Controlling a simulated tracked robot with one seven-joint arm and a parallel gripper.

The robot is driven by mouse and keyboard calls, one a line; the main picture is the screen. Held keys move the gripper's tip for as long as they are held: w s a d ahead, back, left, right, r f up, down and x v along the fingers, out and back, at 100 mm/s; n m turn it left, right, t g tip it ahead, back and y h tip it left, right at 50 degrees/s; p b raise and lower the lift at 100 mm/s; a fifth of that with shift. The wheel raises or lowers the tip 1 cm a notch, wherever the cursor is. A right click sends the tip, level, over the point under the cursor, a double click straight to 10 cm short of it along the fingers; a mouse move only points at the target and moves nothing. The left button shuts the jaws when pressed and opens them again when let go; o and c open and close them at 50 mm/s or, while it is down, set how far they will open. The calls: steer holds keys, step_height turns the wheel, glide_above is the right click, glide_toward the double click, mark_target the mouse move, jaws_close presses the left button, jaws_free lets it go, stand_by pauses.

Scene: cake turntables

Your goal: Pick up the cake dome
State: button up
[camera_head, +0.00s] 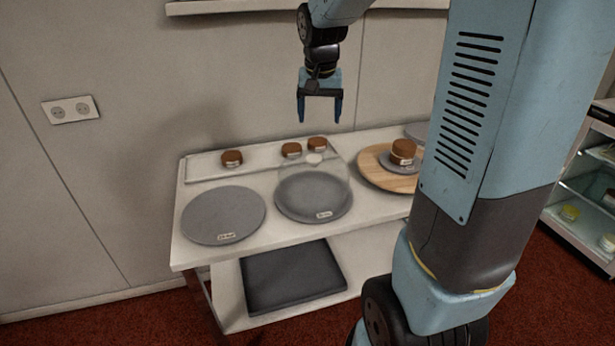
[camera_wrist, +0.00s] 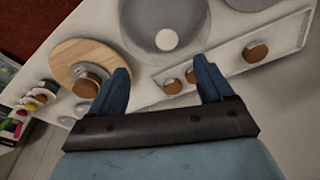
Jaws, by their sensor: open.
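The cake dome (camera_head: 335,171) is clear and see-through, with a pale round knob on top. It stands over a grey round turntable (camera_head: 318,211) with a small label, in the middle of the table. In the wrist view the dome (camera_wrist: 190,48) and its knob (camera_wrist: 166,39) lie beyond the fingertips, at the top middle. My gripper (camera_head: 320,118) is open and empty, high above the back of the table, with its fingers pointing down. In the wrist view its two blue fingers (camera_wrist: 165,75) are spread, apart from the dome.
A bare grey turntable (camera_head: 222,214) is to the dome's left. A wooden board (camera_head: 372,176) with a small brown cake (camera_head: 403,150) is to its right. Small brown cakes (camera_head: 232,158) sit on a tray behind. A dark mat (camera_head: 292,277) lies on the lower shelf. A wall shelf (camera_head: 225,6) is above.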

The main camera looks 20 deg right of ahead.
step_height(320, 180, down, 2)
steer(key=w, duration=0.2)
glide_above(314, 158)
steer(key=s, duration=0.1)
step_height(314, 158, down, 9)
steer(key=shift+a+r, duration=0.1)
steer(key=shift+r, duration=0.05)
steer(key=shift+w+f, duration=0.25)
steer(key=shift+f, duration=0.95)
steer(key=shift+w+f, duration=0.25)
steer(key=shift+f, duration=0.95)
steer(key=shift+c, duration=0.4)
jaws_close()
